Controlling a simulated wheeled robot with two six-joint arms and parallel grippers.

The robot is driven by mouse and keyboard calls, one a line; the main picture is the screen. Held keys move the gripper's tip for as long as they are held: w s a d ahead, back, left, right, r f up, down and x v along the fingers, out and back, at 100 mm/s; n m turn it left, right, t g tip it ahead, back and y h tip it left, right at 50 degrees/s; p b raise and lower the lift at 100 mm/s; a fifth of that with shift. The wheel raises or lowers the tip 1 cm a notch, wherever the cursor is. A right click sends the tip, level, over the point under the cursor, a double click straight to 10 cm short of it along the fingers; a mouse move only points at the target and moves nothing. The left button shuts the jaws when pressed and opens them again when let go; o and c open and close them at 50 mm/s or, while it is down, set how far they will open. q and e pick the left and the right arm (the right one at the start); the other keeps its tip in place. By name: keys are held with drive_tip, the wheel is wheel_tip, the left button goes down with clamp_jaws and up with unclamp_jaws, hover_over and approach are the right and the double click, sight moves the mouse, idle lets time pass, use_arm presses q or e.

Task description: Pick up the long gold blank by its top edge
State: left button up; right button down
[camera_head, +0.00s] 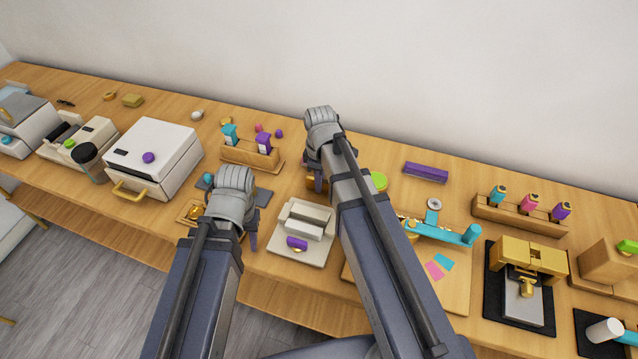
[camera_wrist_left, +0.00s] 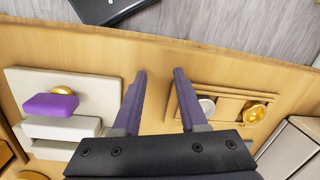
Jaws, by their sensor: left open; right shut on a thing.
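A gold blank (camera_wrist_left: 255,113) lies in a shallow wooden tray (camera_wrist_left: 228,93) beside a silver round one (camera_wrist_left: 206,105) in the left wrist view. I cannot tell whether it is the long one. The tray shows in the head view (camera_head: 180,218) left of my left wrist, with gold (camera_head: 194,212) in it. My left gripper (camera_wrist_left: 161,74) is open and empty, its fingers between the tray and a pale press block (camera_wrist_left: 105,95). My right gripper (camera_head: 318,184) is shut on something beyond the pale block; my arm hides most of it.
The pale block (camera_head: 310,212) has a purple handle (camera_head: 297,243). A white machine (camera_head: 160,145) stands left of the tray. A wooden rack with bottles (camera_head: 250,155) stands behind. A turquoise lever tool (camera_head: 445,233) lies right of my right arm.

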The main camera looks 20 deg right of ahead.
use_arm(q)
drive_tip(key=shift+r, duration=0.1)
use_arm(e)
drive_tip(key=shift+r, duration=0.15)
wheel_tip(320, 180, up, 10)
drive_tip(key=p, duration=1)
use_arm(q)
wheel_tip(320, 180, up, 10)
